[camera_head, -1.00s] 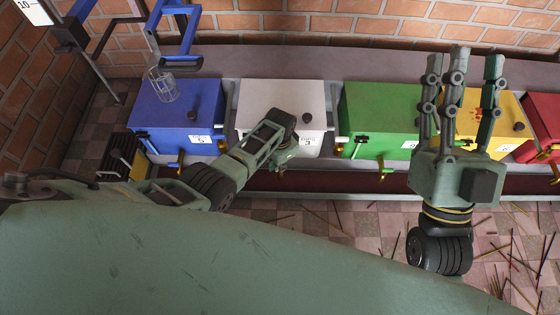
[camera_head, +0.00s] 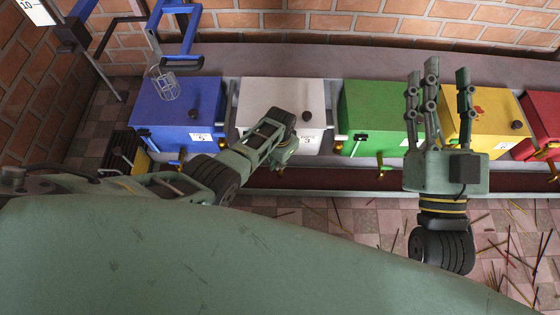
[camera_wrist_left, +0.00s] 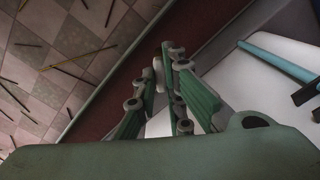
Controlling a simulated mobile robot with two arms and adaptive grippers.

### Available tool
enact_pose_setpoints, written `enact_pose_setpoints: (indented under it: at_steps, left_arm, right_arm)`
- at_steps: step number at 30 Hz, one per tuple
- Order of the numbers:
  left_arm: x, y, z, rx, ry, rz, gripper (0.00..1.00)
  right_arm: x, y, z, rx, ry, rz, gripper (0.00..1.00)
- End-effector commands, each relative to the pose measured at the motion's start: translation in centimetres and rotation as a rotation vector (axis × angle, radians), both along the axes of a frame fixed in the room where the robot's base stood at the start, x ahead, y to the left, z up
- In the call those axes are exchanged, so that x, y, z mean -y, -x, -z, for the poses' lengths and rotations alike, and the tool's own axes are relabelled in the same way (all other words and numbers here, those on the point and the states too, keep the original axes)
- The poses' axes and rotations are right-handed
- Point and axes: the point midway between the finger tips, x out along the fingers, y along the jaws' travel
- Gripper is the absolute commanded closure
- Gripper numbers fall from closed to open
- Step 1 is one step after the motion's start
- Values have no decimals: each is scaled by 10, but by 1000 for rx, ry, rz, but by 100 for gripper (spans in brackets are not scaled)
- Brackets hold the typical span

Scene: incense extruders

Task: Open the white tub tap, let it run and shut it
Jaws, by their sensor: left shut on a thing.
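The white tub (camera_head: 285,100) stands between the blue and green tubs in the head view, with a label on its front and a dark knob on its lid. My left gripper (camera_head: 281,158) is at its front face and is shut on the white tub's tap. The fingers and arm hide the tap and its lever, so I cannot tell its position. In the left wrist view the green fingers (camera_wrist_left: 175,95) are close together beside the pale tub. My right gripper (camera_head: 440,95) is raised in front of the green and yellow tubs, its fingers apart and empty.
The blue tub (camera_head: 175,115), green tub (camera_head: 375,115), yellow tub (camera_head: 485,120) and red tub (camera_head: 545,115) share the row, with brass taps at their fronts. A wire basket (camera_head: 165,88) hangs above the blue tub. Thin sticks (camera_head: 505,245) lie on the tiled floor.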

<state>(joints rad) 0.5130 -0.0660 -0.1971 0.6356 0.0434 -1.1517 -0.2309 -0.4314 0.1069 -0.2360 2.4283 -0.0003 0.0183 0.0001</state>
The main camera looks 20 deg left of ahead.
Motion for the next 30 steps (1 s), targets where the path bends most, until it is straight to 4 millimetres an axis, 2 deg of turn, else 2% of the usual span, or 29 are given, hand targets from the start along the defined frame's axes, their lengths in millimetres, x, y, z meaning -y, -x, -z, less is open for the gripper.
enact_pose_setpoints:
  at_steps: [1,7,20,26,30]
  left_arm:
    - [0,0,0,0,0,0,88]
    - [0,0,0,0,0,1,72]
    - [0,-1,-5,1,0,1,72]
    - [0,0,-24,3,0,1,72]
    - [0,-1,-46,4,1,1,72]
  right_arm:
    - [0,0,0,0,0,0,60]
    - [0,0,0,0,0,0,60]
    - [0,0,0,1,0,0,60]
    - [0,0,0,1,0,0,60]
    - [0,0,0,1,0,0,60]
